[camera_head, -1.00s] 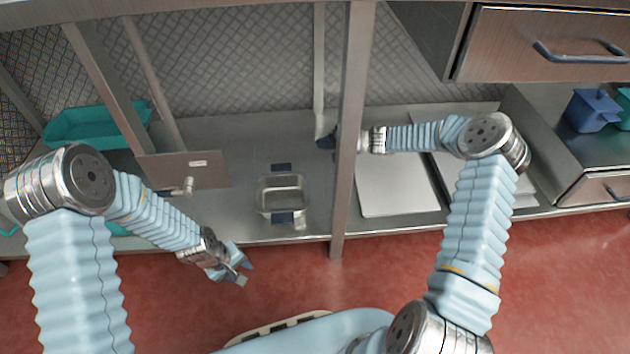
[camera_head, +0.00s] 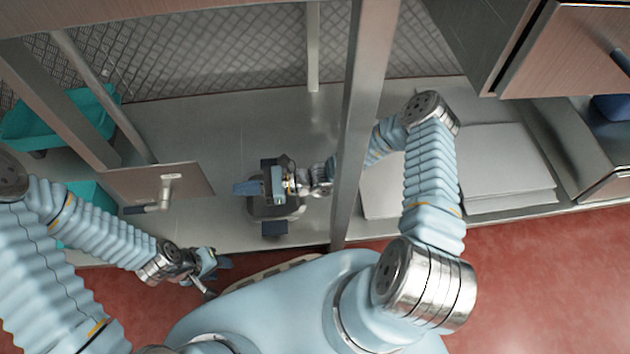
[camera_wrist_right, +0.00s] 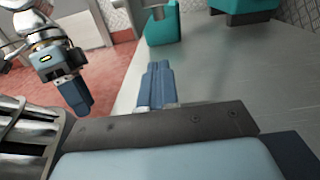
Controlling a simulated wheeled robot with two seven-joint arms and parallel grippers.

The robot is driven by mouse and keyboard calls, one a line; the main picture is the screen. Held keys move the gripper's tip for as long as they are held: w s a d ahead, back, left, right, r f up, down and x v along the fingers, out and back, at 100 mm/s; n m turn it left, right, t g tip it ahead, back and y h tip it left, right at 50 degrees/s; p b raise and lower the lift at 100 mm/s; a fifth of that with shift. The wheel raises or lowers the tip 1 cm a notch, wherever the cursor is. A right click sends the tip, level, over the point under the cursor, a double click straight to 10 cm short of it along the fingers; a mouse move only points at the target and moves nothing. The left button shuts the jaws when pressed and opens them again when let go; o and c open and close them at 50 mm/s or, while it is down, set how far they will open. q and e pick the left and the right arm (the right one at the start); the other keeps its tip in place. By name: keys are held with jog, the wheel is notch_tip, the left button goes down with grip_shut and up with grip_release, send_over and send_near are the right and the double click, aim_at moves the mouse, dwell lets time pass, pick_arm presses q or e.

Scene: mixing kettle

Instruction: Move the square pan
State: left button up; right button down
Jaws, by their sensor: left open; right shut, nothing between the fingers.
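The square pan (camera_head: 292,211) is a small metal pan with two dark blue handles. It sits on the steel counter left of the upright post, and its upper part is hidden under my right gripper. My right gripper (camera_head: 243,188) is over the pan, fingers pointing left, shut and empty. Its blue fingers also show pressed together in the right wrist view (camera_wrist_right: 158,84). I cannot tell whether it touches the pan. My left gripper (camera_head: 217,266) is open and empty, low in front of the counter edge, left of the pan. It also shows in the right wrist view (camera_wrist_right: 72,92).
A metal post (camera_head: 358,120) stands right of the pan, and my right arm passes behind it. A hanging panel with a lever (camera_head: 158,187) is to the left. Teal bins (camera_head: 60,122) stand at the far left. Flat grey plates (camera_head: 500,165) lie on the right. Counter behind the pan is clear.

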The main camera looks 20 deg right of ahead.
jog(key=b+v, duration=0.2)
jog(key=v, duration=1.8)
notch_tip(320, 180, down, 5)
jog(key=shift+f+b, duration=0.15)
jog(key=shift+b, duration=0.35)
pick_arm(q)
jog(key=shift+d+f, duration=0.1)
jog(key=shift+f, duration=1.4)
pick_arm(e)
jog(key=shift+w+a, duration=0.1)
jog(key=shift+a, duration=0.35)
